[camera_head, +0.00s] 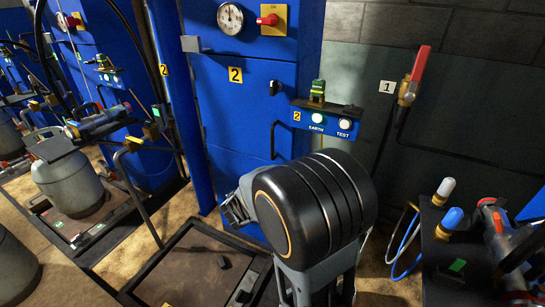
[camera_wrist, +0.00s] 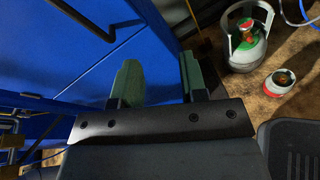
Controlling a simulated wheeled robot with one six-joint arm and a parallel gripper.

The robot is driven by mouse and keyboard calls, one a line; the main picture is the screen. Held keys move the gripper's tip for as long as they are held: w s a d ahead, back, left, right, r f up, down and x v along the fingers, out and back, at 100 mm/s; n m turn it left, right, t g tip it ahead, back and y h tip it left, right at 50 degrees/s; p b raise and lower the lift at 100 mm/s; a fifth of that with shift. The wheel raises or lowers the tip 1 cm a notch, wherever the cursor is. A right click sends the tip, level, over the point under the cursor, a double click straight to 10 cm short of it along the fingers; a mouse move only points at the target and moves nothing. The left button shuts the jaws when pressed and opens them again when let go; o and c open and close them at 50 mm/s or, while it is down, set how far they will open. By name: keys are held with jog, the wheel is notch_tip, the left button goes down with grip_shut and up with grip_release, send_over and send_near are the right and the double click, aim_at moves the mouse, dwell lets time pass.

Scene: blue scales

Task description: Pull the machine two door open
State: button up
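Machine two (camera_head: 205,120) is a blue cabinet with a yellow "2" label (camera_head: 235,75). Its blue door (camera_head: 235,115) looks closed, with a dark vertical bar handle (camera_head: 273,140) near its right side. My gripper (camera_head: 236,209) is low in front of the door, below and left of the handle, partly hidden by my black arm joint. In the wrist view, the green fingers of my gripper (camera_wrist: 160,82) stand apart with nothing between them. The blue panel (camera_wrist: 105,65) fills the left there, and a dark bar (camera_wrist: 50,12), apparently the handle, is at upper left, away from the fingers.
An EARTH/TEST box (camera_head: 325,121) juts out right of the handle. A black-edged floor tray (camera_head: 185,265) lies below the door. A grey cylinder (camera_head: 68,183) stands at left, and a bench with valves (camera_head: 455,245) at right. The wrist view shows a gas bottle (camera_wrist: 243,48).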

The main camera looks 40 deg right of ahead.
aim_at(272, 143)
jog(key=w+a+r+n+t, duration=0.2)
jog(key=w+r+n+t, duration=0.2)
jog(key=w+n+t, duration=0.25)
jog(key=shift+n+g, duration=0.35)
jog(key=shift+n, duration=0.1)
jog(key=x, duration=0.4)
jog(key=b+x, duration=0.1)
jog(key=x, duration=0.3)
jog(key=b+x, duration=0.1)
jog(key=x, duration=0.4)
jog(key=shift+s+d+r, duration=0.3)
grip_shut()
